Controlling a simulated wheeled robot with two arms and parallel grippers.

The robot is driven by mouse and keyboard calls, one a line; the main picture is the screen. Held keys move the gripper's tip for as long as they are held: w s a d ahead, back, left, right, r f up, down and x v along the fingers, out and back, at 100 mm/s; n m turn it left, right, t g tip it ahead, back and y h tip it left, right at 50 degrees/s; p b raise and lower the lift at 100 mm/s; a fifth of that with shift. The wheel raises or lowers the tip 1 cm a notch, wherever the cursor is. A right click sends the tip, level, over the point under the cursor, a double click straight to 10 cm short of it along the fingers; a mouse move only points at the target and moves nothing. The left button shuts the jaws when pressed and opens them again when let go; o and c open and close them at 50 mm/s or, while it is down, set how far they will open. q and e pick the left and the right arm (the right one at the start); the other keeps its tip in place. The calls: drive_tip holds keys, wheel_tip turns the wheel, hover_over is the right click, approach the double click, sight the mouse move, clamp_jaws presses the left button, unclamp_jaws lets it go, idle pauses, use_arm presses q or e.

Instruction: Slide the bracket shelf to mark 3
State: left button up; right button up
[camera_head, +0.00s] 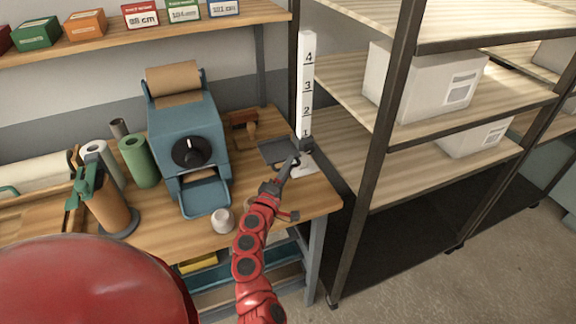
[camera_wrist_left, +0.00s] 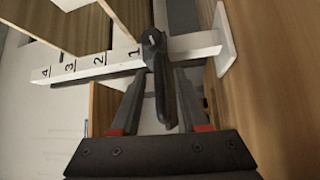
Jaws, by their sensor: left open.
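A white upright post (camera_head: 307,85) with marks 1 to 4, rising from 1 to 4, stands at the right end of the workbench. The dark grey bracket shelf (camera_head: 277,151) is on the post at about mark 1, its flat plate reaching left. In the left wrist view the post (camera_wrist_left: 192,44) runs sideways and the bracket (camera_wrist_left: 153,48) is beside mark 1. My left gripper (camera_head: 293,161) is at the bracket, partly hiding it. In the wrist view its open fingers (camera_wrist_left: 160,74) stand on either side of a dark part of the bracket; contact is unclear.
A blue paper dispenser (camera_head: 188,140) and a white cup (camera_head: 222,220) stand left of the bracket on the workbench (camera_head: 150,236). A dark-framed rack (camera_head: 377,150) with white boxes stands close on the right. A wall shelf (camera_head: 200,35) is above.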

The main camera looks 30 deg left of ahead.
use_arm(q)
drive_tip(key=shift+w, duration=0.15)
clamp_jaws()
idle(1.4)
